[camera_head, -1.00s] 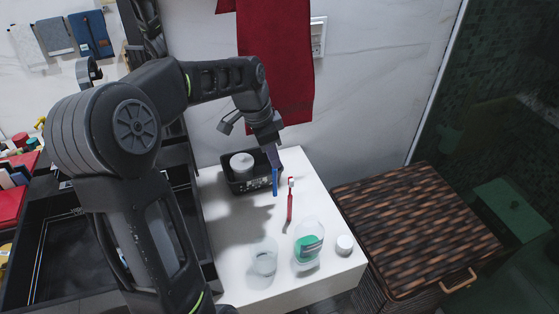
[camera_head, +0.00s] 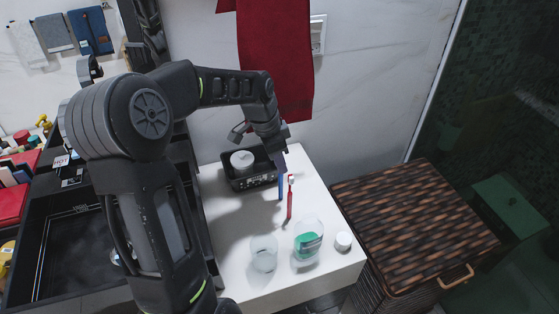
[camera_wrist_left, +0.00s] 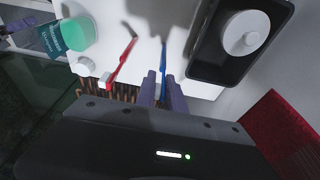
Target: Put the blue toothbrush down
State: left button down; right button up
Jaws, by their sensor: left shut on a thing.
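The blue toothbrush (camera_head: 281,188) hangs roughly upright from my left gripper (camera_head: 279,160), over the white counter near its right edge. In the left wrist view the fingers of my left gripper (camera_wrist_left: 163,88) are closed on the blue toothbrush (camera_wrist_left: 163,62). Whether its lower end touches the counter is hard to tell. A red toothbrush (camera_head: 290,198) with a white head lies just to the right; it also shows in the left wrist view (camera_wrist_left: 122,62). My right gripper is not in view.
The white counter (camera_head: 225,222) holds a black tray (camera_head: 252,181) with a white round container, a clear cup (camera_head: 264,254), a green-filled bottle (camera_head: 307,243) and a white cap (camera_head: 343,240). A wicker hamper (camera_head: 410,225) stands right. A red towel (camera_head: 275,60) hangs behind.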

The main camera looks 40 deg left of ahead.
pick_arm(q)
jog(key=shift+f, duration=0.1)
jog(key=c, duration=1.4)
grip_release()
jog(key=shift+c, duration=0.2)
jog(key=v, duration=1.2)
jog(key=shift+b, duration=0.35)
